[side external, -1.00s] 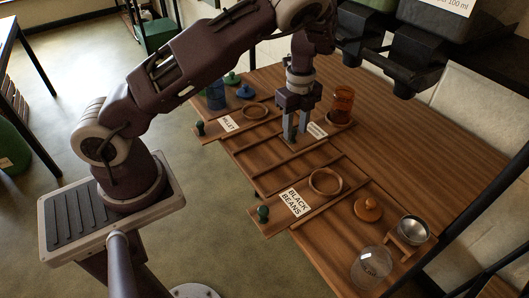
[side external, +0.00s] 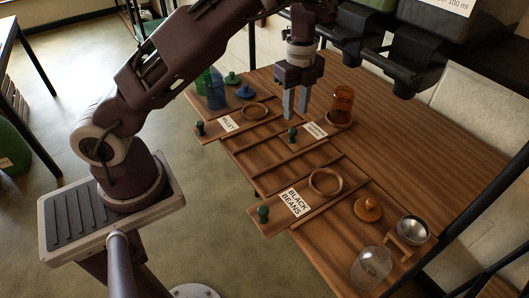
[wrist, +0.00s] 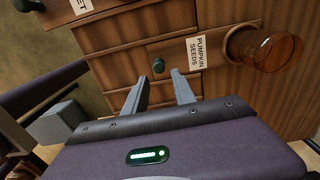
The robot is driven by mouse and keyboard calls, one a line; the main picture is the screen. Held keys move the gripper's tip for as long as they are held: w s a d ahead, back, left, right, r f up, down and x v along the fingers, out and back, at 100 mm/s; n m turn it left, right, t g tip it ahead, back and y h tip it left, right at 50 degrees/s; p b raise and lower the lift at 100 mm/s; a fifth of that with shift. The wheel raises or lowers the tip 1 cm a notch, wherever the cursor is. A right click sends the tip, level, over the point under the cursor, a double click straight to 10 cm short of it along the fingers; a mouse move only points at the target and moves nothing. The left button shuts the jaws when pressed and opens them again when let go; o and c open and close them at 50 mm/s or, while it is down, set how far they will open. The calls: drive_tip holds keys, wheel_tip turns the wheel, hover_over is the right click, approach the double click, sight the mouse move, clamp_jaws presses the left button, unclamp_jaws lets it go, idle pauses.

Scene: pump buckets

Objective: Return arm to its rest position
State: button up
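My gripper (side external: 295,103) is above the wooden rack, near the middle slider with the pumpkin seeds label (wrist: 199,54) and its green knob (side external: 292,133). Its two grey fingers are apart with nothing between them. In the wrist view the fingers (wrist: 160,92) also show spread and empty, with the green knob (wrist: 158,65) just beyond them. My arm reaches across from the left, bent over the rack.
An amber jar (side external: 342,104) stands close to the right of my gripper. Blue (side external: 215,93) and green jars stand at the back left. Black dispensers (side external: 415,58) hang at upper right.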

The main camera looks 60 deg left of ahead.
drive_tip(key=d+r+n+t+h, duration=0.3)
drive_tip(key=d+r+n+h, duration=0.35)
drive_tip(key=r, duration=0.25)
drive_tip(key=d+r+n+t+h, duration=0.3)
drive_tip(key=d+r+n+h, duration=0.2)
drive_tip(key=r+n, duration=0.3)
drive_tip(key=w+a+r+n+t+y, duration=0.1)
drive_tip(key=w+a+r+t+y, duration=0.1)
drive_tip(key=r+t+y, duration=0.3)
drive_tip(key=w+a+r+n+t+y, duration=0.1)
drive_tip(key=w+a+r+t, duration=0.15)
drive_tip(key=r, duration=0.45)
drive_tip(key=s+a+n+y, duration=0.3)
drive_tip(key=s+a+y, duration=0.3)
drive_tip(key=s+y, duration=0.15)
drive_tip(key=s+d+f+g, duration=0.2)
drive_tip(key=s+f, duration=0.2)
drive_tip(key=s, duration=0.3)
drive_tip(key=s+d+f+m+g+h, duration=0.1)
drive_tip(key=s+d+f+g, duration=0.1)
drive_tip(key=s, duration=0.6)
drive_tip(key=s+d+f+g+h, duration=0.1)
drive_tip(key=s+f+g, duration=0.3)
drive_tip(key=s, duration=0.4)
drive_tip(key=shift+d+f, duration=0.85)
